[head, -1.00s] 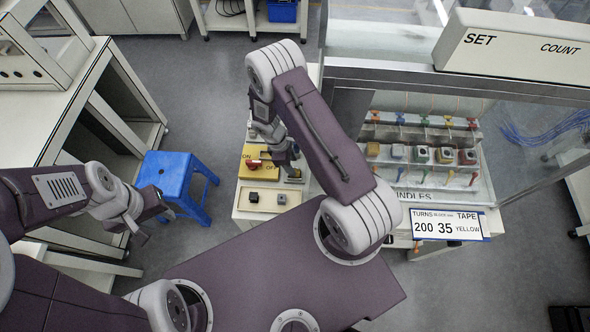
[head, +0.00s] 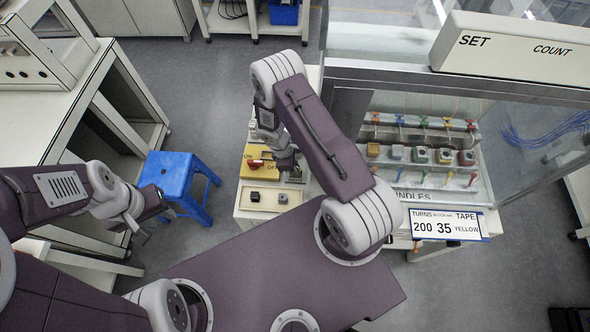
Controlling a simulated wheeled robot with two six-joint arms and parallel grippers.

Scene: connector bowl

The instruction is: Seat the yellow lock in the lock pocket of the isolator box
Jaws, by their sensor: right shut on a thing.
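The isolator box (head: 251,155) is yellow with a red switch knob and ON/OFF lettering. It stands on the light bench left of the glass case. My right gripper (head: 287,168) points down at the right side of the box, beside the knob and apart from it. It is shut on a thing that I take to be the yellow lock. The jaws and wrist hide that thing, and I cannot make out the lock or the lock pocket. My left gripper (head: 138,228) hangs empty at the left, far from the box; its jaw opening is unclear.
A glass case (head: 430,90) at the right holds a row of coloured spindles. A blue stool (head: 168,170) stands on the floor at the left. My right forearm passes close to the case.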

